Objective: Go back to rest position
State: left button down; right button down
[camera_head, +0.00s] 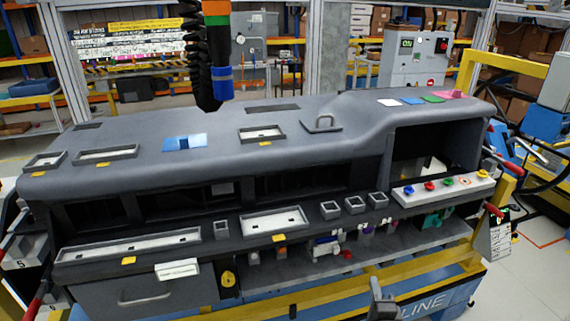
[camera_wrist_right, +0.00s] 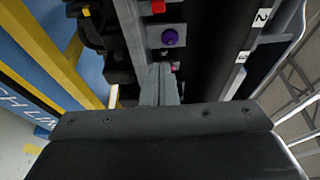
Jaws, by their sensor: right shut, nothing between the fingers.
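My right gripper (camera_head: 382,300) shows at the bottom edge of the head view, in front of the dashboard module's lower yellow rail. In the right wrist view its grey fingers (camera_wrist_right: 160,85) are together with nothing between them. My left gripper is not in view. The grey dashboard module (camera_head: 330,142) spans the middle of the head view, beyond my right gripper. Most of my right arm is out of the head view.
A hanging tool (camera_head: 218,50) with a black coiled cable hangs over the module's back. A button strip (camera_head: 442,187) sits at the module's right. Small parts (camera_head: 325,245) stand on the lower shelf. The yellow rail (camera_head: 320,297) runs along the front. Open floor lies at the right.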

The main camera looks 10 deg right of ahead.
jog(key=s+a+f+n+g+y, duration=0.1)
jog(key=s+f+n+g+y, duration=0.15)
jog(key=s+f+n, duration=0.75)
jog(key=s+a+f+n+g+y, duration=0.1)
jog(key=s+f+g, duration=0.25)
jog(key=f, duration=1.25)
jog(key=s+f+n+g, duration=0.3)
jog(key=s+f, duration=0.2)
jog(key=s, duration=0.5)
jog(key=s+f+n+g, duration=0.3)
jog(key=s+f, duration=0.3)
jog(key=s, duration=0.4)
jog(key=s+f+n+g, duration=0.3)
jog(key=s+f+g, duration=0.1)
jog(key=s, duration=0.6)
jog(key=shift+s+f, duration=0.3)
jog(key=shift+f, duration=0.45)
